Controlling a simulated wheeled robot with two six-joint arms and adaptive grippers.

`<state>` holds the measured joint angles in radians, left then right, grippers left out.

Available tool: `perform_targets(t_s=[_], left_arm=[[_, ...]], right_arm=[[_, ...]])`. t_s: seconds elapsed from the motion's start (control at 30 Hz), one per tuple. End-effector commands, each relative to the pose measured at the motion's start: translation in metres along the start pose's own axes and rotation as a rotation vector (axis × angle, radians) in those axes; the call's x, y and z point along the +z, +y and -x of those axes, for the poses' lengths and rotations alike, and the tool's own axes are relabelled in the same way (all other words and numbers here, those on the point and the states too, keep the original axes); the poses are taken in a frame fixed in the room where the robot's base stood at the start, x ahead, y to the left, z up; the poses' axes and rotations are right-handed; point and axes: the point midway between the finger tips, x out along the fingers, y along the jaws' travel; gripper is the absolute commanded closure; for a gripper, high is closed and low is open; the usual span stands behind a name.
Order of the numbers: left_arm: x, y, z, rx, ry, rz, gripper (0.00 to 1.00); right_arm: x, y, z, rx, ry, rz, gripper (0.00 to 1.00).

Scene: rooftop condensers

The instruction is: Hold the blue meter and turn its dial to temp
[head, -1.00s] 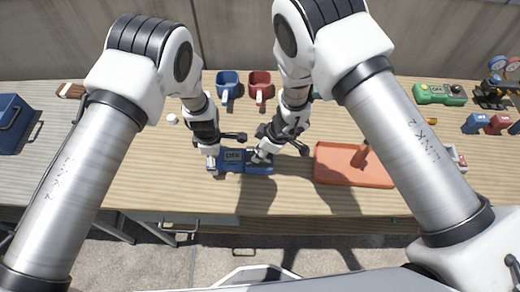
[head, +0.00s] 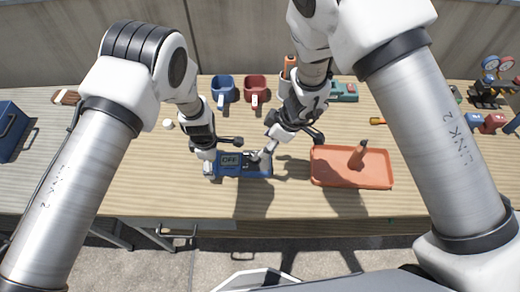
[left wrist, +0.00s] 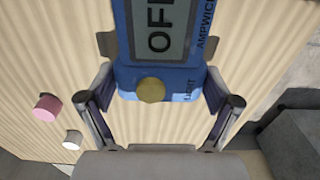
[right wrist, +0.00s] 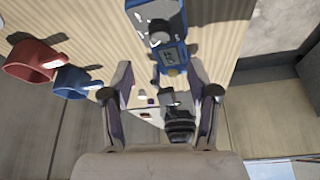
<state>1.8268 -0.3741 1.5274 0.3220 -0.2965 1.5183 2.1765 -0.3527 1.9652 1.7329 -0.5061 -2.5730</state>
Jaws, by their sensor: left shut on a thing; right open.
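The blue meter (head: 230,170) lies on the bench, its screen reading OFF. My left gripper (head: 209,160) is shut on the screen end of the meter. In the left wrist view the meter (left wrist: 185,80) sits between the fingers (left wrist: 158,95), with a round tan knob at that end. My right gripper (head: 270,142) is open and empty, just above and beyond the dial end. In the right wrist view the grey dial (right wrist: 158,32) shows on the meter's face, ahead of the open fingers (right wrist: 160,80). The dial's exact pointing is too small to read.
An orange tray (head: 330,180) with an upright brown-orange object stands right of the meter. A blue mug (head: 223,88) and a red mug (head: 256,87) stand behind. A teal device (head: 345,91) and gauges (head: 495,68) are further right. The bench front is mostly clear.

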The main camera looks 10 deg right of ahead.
Motion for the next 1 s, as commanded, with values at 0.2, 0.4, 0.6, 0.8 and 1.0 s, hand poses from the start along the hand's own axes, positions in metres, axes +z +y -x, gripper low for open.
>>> perform_targets(t_s=[0.2,0.4,0.6,0.8,1.0], left_arm=[[0.000,0.000,0.000,0.000,0.000,0.001,0.68],[0.000,0.000,0.000,0.000,0.000,0.000,0.68],[0.000,0.000,0.000,0.000,0.000,0.000,0.68],[0.000,0.000,0.000,0.000,0.000,0.000,0.68],[0.000,0.000,0.000,0.000,0.000,0.000,0.68]], right_arm=[[0.000,0.000,0.029,0.000,-0.001,0.001,0.40],[0.000,0.000,0.031,-0.001,-0.001,0.000,0.40],[0.000,0.000,0.031,-0.002,0.000,-0.057,0.40],[-0.015,-0.009,0.031,-0.060,0.058,-0.474,0.40],[-0.043,-0.015,0.039,-0.243,0.150,-1.146,0.40]])
